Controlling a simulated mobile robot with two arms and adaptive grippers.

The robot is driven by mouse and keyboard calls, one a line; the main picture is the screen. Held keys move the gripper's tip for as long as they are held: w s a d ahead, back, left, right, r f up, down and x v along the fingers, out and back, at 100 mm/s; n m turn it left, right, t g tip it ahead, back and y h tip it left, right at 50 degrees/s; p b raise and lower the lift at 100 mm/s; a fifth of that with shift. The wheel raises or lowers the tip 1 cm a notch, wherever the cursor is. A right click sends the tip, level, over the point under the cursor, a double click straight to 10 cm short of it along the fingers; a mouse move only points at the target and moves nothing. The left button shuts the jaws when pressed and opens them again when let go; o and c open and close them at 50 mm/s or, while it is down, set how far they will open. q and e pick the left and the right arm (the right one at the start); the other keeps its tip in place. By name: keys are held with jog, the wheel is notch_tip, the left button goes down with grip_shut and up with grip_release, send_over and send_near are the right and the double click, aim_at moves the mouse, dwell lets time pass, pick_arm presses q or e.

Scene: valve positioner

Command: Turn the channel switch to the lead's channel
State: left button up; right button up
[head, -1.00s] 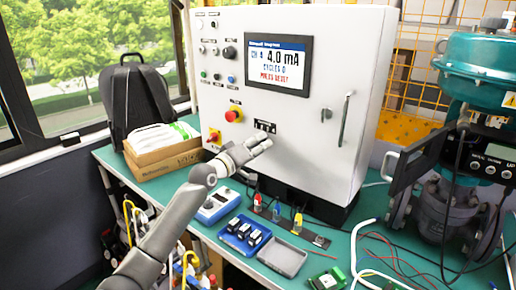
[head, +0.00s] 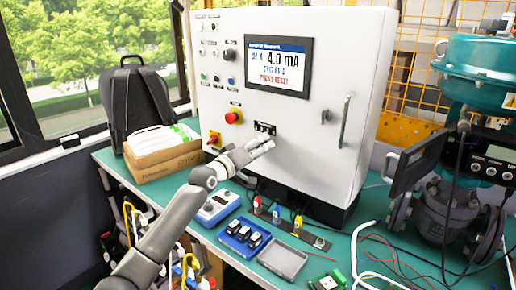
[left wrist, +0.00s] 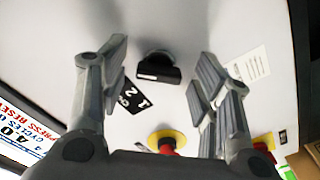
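The channel switch (left wrist: 158,68) is a black knob on the white cabinet front, seen in the left wrist view between my fingers. Beside it is a black plate marked CH, 1 and 2 (left wrist: 132,97). My left gripper (left wrist: 162,72) is open, one finger on each side of the knob, with gaps showing. In the head view my left gripper (head: 262,147) is at the cabinet front, just below the black plate (head: 265,128), and hides the knob. The screen (head: 278,65) reads CH, 4.0 mA and PRESS RESET. Coloured tags (head: 276,213) stand on the bench. My right gripper is not in view.
A red emergency button on yellow (head: 233,116) and a red-yellow rotary switch (head: 214,138) are left of my gripper. A cabinet handle (head: 344,121) is to the right. Below are a blue tray (head: 243,238), a grey tray (head: 283,260) and a blue box (head: 215,207).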

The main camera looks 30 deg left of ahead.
pick_arm(q)
jog(key=shift+s, duration=0.1)
jog(key=s, duration=1.1)
jog(key=shift+s+a, duration=0.4)
jog(key=shift+a, duration=0.05)
